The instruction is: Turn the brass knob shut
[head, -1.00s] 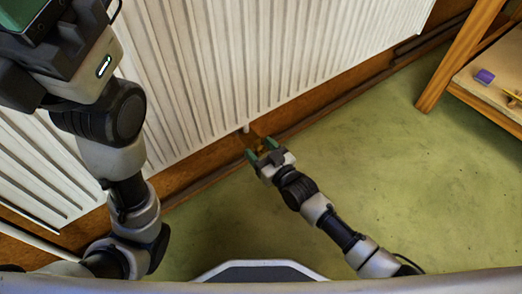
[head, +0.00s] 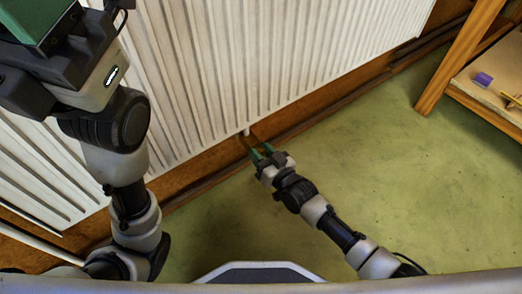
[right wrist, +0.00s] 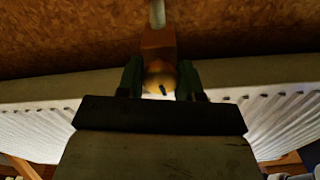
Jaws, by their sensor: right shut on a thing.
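The brass knob (right wrist: 160,77) is in the right wrist view, round and yellowish with a dark mark on its face. It sits on the end of a brown valve body (right wrist: 158,43). My right gripper (right wrist: 160,82) has one green finger on each side of the knob and is shut on it. In the head view my right gripper (head: 262,151) is low beside the radiator's lower edge, and its fingers and the shadow hide most of the knob. My left gripper (head: 42,22) is at the upper left, cut off by the frame, so its opening cannot be judged.
A white ribbed radiator (head: 260,65) runs along the wall above the knob. A pale pipe (right wrist: 157,13) meets the valve. A wooden bench (head: 462,60) with a purple block (head: 483,79) stands at the right. The green floor (head: 370,165) between is clear.

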